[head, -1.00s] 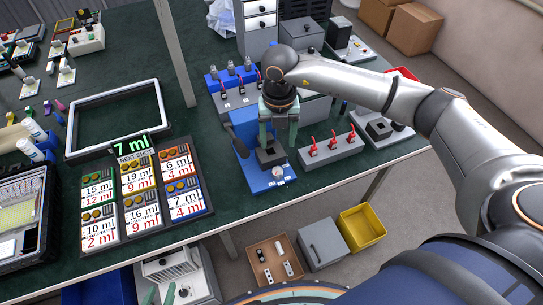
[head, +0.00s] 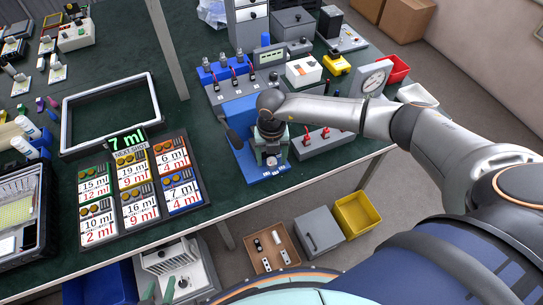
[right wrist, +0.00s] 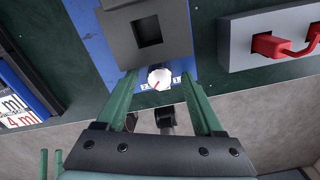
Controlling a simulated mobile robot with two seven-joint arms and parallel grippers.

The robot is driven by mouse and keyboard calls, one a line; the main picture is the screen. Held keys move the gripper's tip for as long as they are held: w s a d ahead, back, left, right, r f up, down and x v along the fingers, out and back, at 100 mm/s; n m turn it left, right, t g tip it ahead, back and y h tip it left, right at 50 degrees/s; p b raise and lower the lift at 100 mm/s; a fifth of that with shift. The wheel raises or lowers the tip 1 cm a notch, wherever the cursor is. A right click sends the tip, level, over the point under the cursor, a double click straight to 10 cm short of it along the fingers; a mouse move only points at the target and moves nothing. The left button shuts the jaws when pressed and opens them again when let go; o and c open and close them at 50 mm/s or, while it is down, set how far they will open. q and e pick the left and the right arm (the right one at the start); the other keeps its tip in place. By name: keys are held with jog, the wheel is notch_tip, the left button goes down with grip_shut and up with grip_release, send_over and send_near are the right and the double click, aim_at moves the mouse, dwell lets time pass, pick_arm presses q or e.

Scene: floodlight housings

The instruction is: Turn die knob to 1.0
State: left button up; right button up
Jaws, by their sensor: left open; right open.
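The white knob (right wrist: 160,79) with a red mark sits on the front of the blue device in the right wrist view. Its red mark points to the lower left, towards the label with a 2; a label with a 1 is at its right. My right gripper (right wrist: 161,83) is open, with one green finger on each side of the knob and a visible gap to each. In the head view the right gripper (head: 271,159) is over the front of the blue device (head: 243,153) and largely hides the knob. My left gripper (head: 159,294) is open and empty at the bottom edge.
A grey box with red switches (head: 318,142) stands close to the right of the blue device. A board of price-like cards (head: 127,230) lies to the left. The table's front edge is just before the device. Bins stand on the floor below.

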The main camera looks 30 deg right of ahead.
grip_shut()
dwell(0.4)
jog(key=shift+n, duration=0.3)
jog(key=n+b, duration=0.3)
jog(key=n, duration=0.2)
jog(key=shift+w, duration=0.1)
jog(key=n+b, duration=0.2)
jog(key=n, duration=0.2)
jog(key=shift+r+n+b, duration=0.1)
jog(key=shift+n+b, duration=0.55)
jog(key=shift+n, duration=0.45)
